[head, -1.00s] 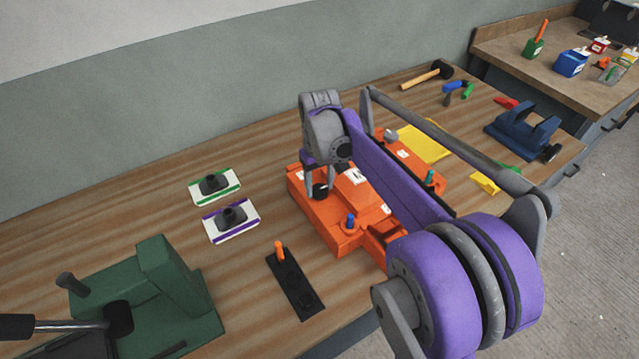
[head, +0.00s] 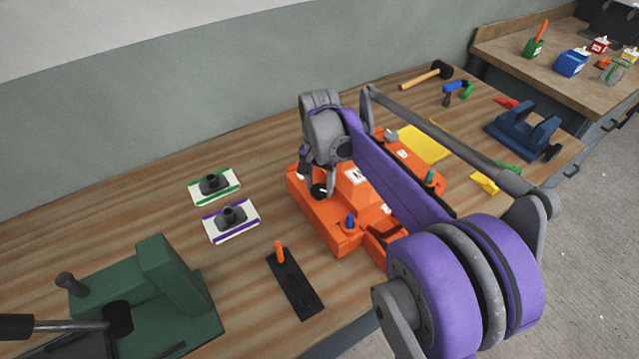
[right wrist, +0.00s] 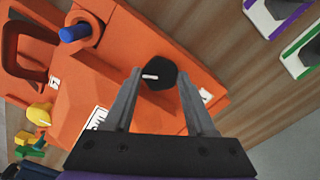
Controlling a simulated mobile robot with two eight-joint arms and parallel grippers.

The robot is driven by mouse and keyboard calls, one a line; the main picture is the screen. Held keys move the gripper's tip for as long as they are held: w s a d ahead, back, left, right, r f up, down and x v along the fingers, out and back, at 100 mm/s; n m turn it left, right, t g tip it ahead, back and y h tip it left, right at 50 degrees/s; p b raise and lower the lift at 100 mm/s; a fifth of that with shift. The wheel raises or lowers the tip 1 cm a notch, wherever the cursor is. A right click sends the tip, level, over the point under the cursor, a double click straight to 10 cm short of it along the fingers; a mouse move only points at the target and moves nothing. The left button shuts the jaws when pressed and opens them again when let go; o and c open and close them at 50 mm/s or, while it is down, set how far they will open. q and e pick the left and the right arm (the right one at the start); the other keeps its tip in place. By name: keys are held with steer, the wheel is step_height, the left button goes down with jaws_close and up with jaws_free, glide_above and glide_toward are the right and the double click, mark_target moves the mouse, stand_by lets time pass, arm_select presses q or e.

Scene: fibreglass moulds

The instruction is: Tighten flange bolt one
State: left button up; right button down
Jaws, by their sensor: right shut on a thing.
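The orange mould (head: 343,235) lies on the workbench under my right arm. A dark, faceted bolt head (right wrist: 160,75) with a white mark on top stands on its flange. In the head view the bolt head (head: 319,191) shows at the mould's far left corner. My right gripper (right wrist: 160,74) points down at the mould, its two grey fingers shut on either side of the bolt head. In the head view the right gripper (head: 318,188) is partly hidden by its own wrist. A blue peg (head: 350,221) stands on the mould nearby. My left gripper is not seen.
Green-edged (head: 214,187) and purple-edged (head: 231,221) plates lie left of the mould. A black strip with an orange peg (head: 294,284) lies in front. A green fixture (head: 165,300) stands near left, a blue one (head: 523,130) far right.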

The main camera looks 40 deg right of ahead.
steer(key=m, duration=0.5)
steer(key=shift+m, duration=0.3)
steer(key=m, duration=1.1)
steer(key=shift+m, duration=0.4)
steer(key=m, duration=0.5)
steer(key=shift+m+b, duration=0.3)
steer(key=shift+c, duration=1.1)
jaws_free()
